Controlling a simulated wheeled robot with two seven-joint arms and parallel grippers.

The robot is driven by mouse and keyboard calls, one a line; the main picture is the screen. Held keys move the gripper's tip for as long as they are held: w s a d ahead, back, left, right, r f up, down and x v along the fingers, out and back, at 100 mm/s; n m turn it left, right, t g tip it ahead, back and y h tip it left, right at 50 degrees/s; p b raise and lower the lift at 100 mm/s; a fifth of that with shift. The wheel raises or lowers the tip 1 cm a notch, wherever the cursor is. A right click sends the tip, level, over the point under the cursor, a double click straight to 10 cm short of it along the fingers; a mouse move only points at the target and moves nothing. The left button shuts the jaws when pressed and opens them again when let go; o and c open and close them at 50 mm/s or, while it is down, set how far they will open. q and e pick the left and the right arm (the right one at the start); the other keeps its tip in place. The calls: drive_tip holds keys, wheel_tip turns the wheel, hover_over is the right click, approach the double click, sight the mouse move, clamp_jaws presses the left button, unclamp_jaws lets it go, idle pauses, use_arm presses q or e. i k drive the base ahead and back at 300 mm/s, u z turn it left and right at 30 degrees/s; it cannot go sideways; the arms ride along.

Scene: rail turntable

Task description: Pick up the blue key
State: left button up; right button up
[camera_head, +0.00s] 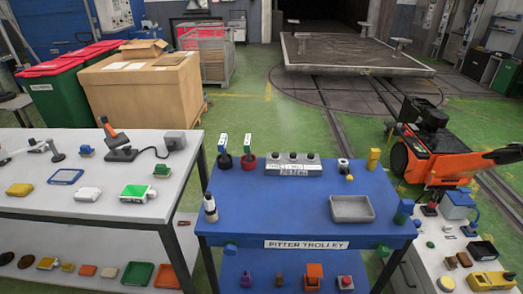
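I cannot clearly make out a blue key. Neither of my grippers is in view.
A grey tray (352,209), a white-and-black bottle (210,207) and a yellow block (374,159) are on the trolley. A white table (60,205) with several small items stands left. An orange machine (432,158) stands right. The trolley's middle is clear.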

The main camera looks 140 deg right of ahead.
sight(223, 138)
drive_tip(key=z, duration=4.35)
drive_tip(key=k, duration=0.5)
drive_tip(key=u, duration=2.05)
drive_tip(key=i, duration=1.1)
drive_tip(key=z, duration=1.3)
